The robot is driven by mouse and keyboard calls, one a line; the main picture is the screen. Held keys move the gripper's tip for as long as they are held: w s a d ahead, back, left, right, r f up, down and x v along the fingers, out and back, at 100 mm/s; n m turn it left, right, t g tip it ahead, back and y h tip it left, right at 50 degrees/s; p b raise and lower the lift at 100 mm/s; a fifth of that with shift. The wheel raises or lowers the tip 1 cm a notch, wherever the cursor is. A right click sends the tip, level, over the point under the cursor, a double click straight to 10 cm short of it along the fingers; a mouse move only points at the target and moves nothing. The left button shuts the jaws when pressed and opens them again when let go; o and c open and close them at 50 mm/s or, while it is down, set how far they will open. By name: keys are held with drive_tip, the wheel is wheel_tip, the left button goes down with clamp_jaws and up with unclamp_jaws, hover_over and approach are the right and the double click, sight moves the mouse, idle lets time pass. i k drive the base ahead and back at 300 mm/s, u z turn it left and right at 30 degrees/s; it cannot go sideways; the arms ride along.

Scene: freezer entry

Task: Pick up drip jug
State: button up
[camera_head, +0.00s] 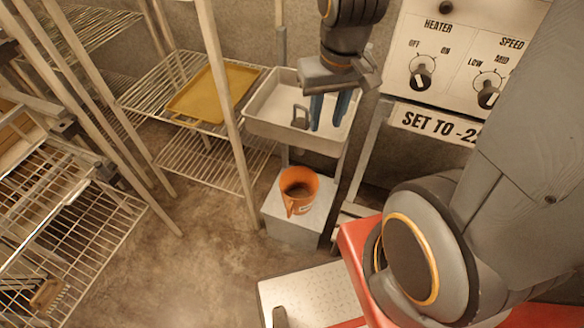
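The drip jug (298,192) looks like an orange jug with a dark inside. It stands upright on a grey box (290,227) on the floor, below a pale basin. My gripper (328,118) points down with its two blue fingers over or in the basin; I cannot tell their exact depth. The fingers are apart with nothing visible between them. My gripper is above the jug in the picture and a little to its right, not touching it.
The pale basin (266,132) holds a small grey padlock-like thing (300,117). A yellow tray (213,90) lies on a wire rack at the left. A post stands left of the basin. The heater panel (455,50) is on the right. Bare floor (170,270) shows at lower left.

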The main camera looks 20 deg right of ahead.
sight(298, 186)
drive_tip(key=z, duration=0.05)
drive_tip(key=k, duration=0.5)
drive_tip(key=u, duration=1.5)
drive_tip(key=k, duration=0.95)
drive_tip(key=z, duration=1.9)
